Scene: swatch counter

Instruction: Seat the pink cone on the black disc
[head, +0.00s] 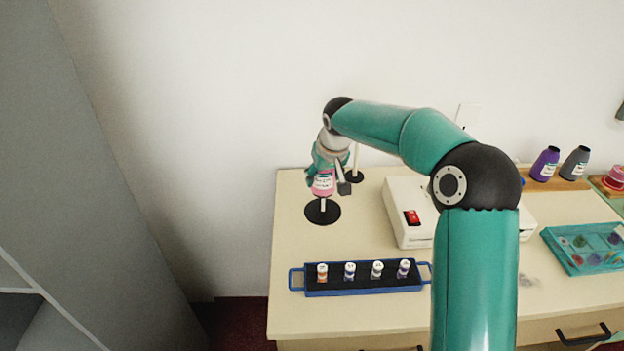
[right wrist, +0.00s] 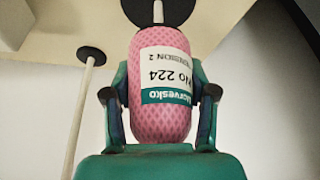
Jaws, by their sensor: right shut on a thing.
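The pink cone (head: 322,186), with a white and teal label, is in my right gripper (head: 328,182). In the right wrist view the fingers close on both sides of the cone (right wrist: 160,90). The black disc (head: 331,217) lies on the counter below it, with a short white peg rising from its middle. The cone is above the disc, apart from it, with part of the peg showing between them. The disc also shows in the right wrist view (right wrist: 178,10). I cannot tell whether the peg's tip is inside the cone. My left gripper is out of view.
A second, smaller black disc (head: 355,177) with a tall white rod stands just behind. A white box with a red switch (head: 402,222) is to the right. A blue-handled rack (head: 335,289) with several small spools lies in front. Purple (head: 544,165) and grey cones stand far right.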

